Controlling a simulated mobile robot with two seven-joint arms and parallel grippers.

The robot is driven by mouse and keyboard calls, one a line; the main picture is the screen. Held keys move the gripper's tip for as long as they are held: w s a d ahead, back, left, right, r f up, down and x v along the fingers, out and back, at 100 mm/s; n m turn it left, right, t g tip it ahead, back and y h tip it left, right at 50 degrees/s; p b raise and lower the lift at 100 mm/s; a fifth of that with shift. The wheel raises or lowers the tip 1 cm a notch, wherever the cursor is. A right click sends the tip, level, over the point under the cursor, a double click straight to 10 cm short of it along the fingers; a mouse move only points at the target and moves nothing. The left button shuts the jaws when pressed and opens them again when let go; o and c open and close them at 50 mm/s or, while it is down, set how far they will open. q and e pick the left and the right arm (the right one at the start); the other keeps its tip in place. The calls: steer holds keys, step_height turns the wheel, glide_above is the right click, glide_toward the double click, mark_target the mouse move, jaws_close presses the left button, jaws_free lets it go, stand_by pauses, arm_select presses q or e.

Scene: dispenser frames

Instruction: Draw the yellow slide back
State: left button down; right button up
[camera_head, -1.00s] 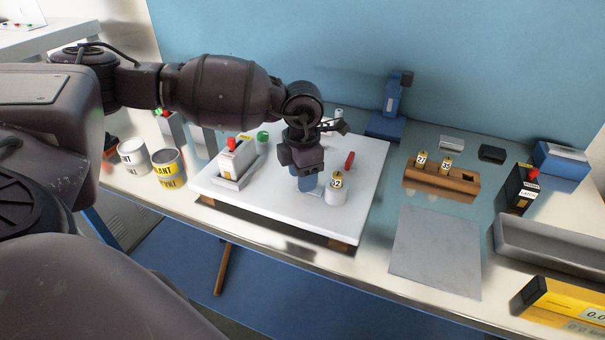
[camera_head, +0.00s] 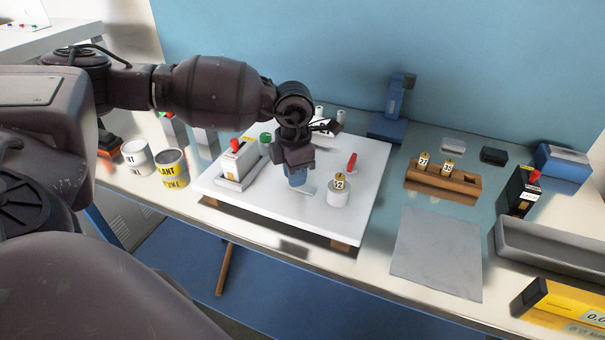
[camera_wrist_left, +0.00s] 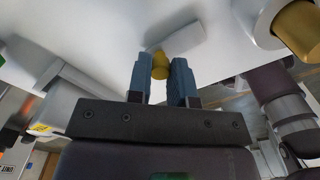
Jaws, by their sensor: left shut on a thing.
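The yellow slide (camera_wrist_left: 160,66) shows in the left wrist view as a small yellow knob between my blue fingertips, by a pale flat plate (camera_wrist_left: 182,42). My left gripper (camera_head: 297,179) is shut on it, low over the white board (camera_head: 263,206), and hides it in the head view. The gripper also shows in the left wrist view (camera_wrist_left: 161,74). My right gripper is not in view.
A white block with a red top (camera_head: 238,160) stands in a grey holder left of the gripper. A red handle (camera_head: 352,162) and a green knob (camera_head: 265,138) are on the board. A wooden rack (camera_head: 441,179) and a grey mat (camera_head: 437,255) lie to the right.

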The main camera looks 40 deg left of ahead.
arm_select(q)
steer(key=shift+a, duration=0.15)
steer(key=c, duration=1)
jaws_free()
steer(key=shift+a, duration=0.1)
steer(key=shift+r, duration=0.1)
step_height(320, 180, up, 11)
steer(key=shift+f+p, duration=0.2)
steer(key=shift+p, duration=0.15)
